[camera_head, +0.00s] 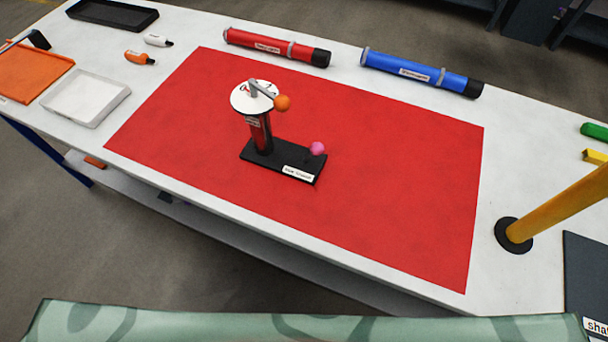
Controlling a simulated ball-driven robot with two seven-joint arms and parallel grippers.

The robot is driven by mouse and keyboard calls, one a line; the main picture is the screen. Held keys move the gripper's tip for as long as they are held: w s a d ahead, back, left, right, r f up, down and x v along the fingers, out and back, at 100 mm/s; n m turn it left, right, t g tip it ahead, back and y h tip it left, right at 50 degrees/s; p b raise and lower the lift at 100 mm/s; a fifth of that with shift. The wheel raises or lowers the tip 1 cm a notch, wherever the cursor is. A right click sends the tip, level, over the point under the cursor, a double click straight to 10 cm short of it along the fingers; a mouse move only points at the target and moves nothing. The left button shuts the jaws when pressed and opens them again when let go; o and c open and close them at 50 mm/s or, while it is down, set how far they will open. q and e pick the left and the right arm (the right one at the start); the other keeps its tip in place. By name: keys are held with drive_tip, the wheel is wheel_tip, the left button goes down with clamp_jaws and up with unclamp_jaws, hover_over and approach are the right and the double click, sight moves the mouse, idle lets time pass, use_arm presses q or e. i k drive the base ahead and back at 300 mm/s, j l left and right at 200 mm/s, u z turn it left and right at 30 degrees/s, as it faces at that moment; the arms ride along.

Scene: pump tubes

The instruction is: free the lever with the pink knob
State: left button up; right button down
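A small pump stands upright on a red mat (400,150) on the white table. It has a black base (265,158) with a white label, a red tube (260,132) and a white round top (244,100). A pink knob (317,148) sits low at the right end of the base; its lever is short, dark and hard to make out. An orange knob (283,102) sits on a grey arm at the top. Neither of my grippers is in view.
Red (270,46) and blue (415,72) tubes lie along the back of the table. A white tray (82,115), an orange tray (22,88) and a black tray (112,24) are at the left. A yellow post (560,207) on a black foot stands at the right. The mat around the pump is clear.

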sight(317, 148)
drive_tip(key=k+j+u, duration=0.1)
drive_tip(key=j, duration=0.2)
drive_tip(key=k+j, duration=0.2)
drive_tip(key=k+j+u, duration=0.15)
drive_tip(key=j, duration=0.25)
drive_tip(key=k+j+u, duration=0.1)
drive_tip(key=j, duration=0.25)
